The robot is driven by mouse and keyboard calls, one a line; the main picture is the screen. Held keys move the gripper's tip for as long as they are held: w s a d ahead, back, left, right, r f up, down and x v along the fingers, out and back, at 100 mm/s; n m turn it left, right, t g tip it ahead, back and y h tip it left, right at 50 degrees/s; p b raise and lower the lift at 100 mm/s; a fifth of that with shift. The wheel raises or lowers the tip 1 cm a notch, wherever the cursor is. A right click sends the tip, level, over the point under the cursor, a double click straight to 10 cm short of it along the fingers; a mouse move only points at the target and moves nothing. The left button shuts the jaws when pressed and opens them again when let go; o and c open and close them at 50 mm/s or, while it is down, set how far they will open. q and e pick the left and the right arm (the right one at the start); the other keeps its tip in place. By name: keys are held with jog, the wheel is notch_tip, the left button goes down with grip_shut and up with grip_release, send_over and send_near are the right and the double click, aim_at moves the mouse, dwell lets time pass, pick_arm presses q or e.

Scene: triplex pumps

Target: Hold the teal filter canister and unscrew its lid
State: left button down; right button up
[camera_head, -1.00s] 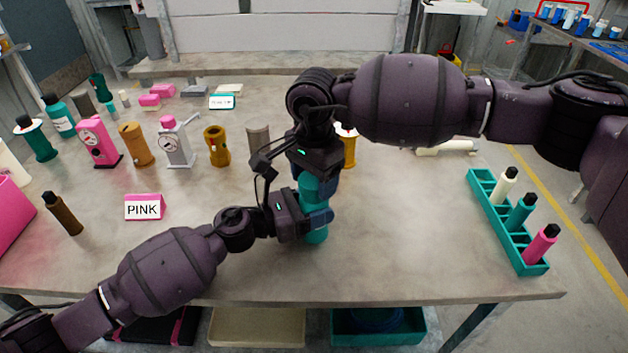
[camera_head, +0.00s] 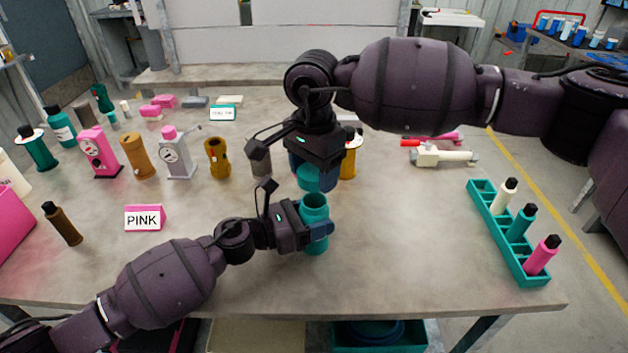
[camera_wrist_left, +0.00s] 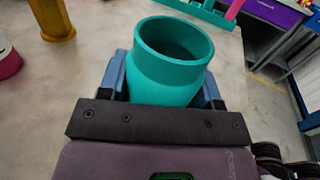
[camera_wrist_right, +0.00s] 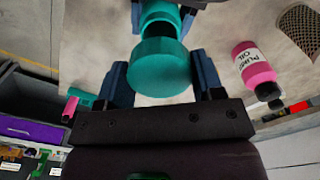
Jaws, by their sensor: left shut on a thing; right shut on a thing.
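The teal filter canister (camera_head: 314,212) stands upright near the front middle of the table, its open mouth showing in the head view and the left wrist view (camera_wrist_left: 170,75). My left gripper (camera_head: 318,232) is shut around the canister's body from the left. My right gripper (camera_head: 314,178) comes from above and is shut on the teal lid (camera_head: 308,178). The lid is off the canister and held a little above its mouth. In the right wrist view the lid (camera_wrist_right: 160,72) sits between the blue fingers, with the canister (camera_wrist_right: 160,12) beyond it.
A teal rack (camera_head: 496,236) with white, teal and pink bottles stands at the right. A PINK sign (camera_head: 144,217), a brown bottle (camera_head: 62,224) and several pumps, such as a pink one (camera_head: 99,154), stand at the left. The table between canister and rack is clear.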

pick_arm(q)
jog(key=shift+c, duration=1.1)
grip_release()
